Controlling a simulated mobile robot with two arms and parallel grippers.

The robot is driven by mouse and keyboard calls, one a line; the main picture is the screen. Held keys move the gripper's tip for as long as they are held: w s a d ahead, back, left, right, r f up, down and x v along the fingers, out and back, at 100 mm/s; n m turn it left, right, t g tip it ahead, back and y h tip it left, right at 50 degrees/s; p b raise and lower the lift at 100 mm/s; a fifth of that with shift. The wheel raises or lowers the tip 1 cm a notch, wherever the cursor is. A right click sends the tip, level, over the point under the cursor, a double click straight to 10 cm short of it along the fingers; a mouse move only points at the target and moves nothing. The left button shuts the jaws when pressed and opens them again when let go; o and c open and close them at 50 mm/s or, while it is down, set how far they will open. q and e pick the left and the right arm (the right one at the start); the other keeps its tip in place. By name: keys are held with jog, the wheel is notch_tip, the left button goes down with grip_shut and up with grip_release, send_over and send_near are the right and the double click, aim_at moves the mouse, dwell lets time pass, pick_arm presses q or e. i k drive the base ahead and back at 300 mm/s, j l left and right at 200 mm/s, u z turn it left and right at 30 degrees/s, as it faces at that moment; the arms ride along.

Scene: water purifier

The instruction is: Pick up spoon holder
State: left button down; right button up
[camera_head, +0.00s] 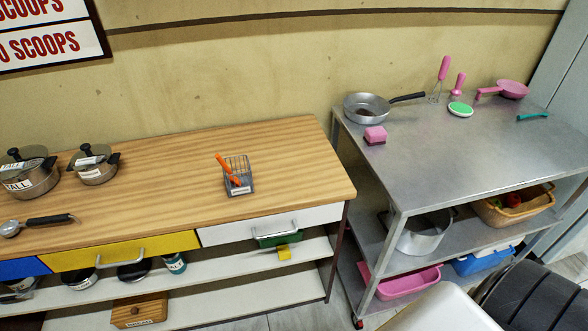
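The spoon holder (240,186) is a small grey wire basket with a white label on its front. It stands upright on the wooden counter (180,175), right of the counter's middle. An orange-handled utensil (228,167) leans in it, its handle sticking up to the left. The lower part of the utensil is partly hidden by the wire.
Two labelled pots (29,175) (95,167) and a ladle (38,224) are on the counter's left. The wood around the holder is clear. A metal cart (460,150) at right carries a pan (370,108), a whisk (439,78) and a pink block (375,134).

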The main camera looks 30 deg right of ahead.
aim_at(247, 186)
jog(key=z, duration=0.55)
jog(key=i+j+z, duration=0.2)
jog(key=z, duration=0.2)
jog(key=i+j+z, duration=0.1)
jog(key=j+z, duration=0.25)
jog(key=j, duration=0.15)
jog(key=i+j+z, duration=0.1)
jog(key=j+z, duration=0.3)
